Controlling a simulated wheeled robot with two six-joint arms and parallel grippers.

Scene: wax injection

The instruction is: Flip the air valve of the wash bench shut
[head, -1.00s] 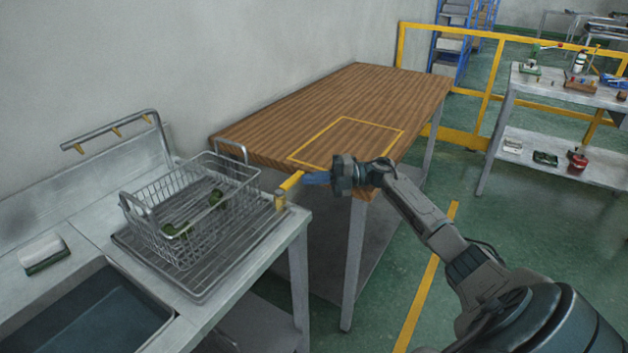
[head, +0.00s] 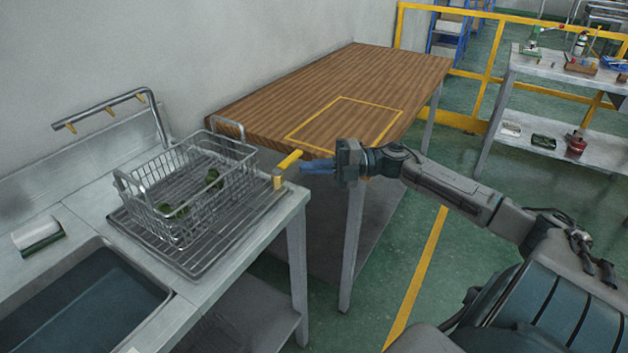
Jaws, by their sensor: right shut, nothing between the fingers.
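The air valve's yellow lever (head: 289,160) stands at the right edge of the wash bench (head: 205,292), angled up and to the right from its short yellow base. My right gripper (head: 304,167) is shut and empty, its blue fingers pointing left. The fingertips are just right of the lever; whether they touch it I cannot tell. My left gripper is not in view.
A wire basket (head: 205,193) with green items stands on the rack (head: 200,268) left of the valve. The sink (head: 75,312) is at the front left. A wooden table (head: 330,88) stands close behind my right gripper. Green floor is open to the right.

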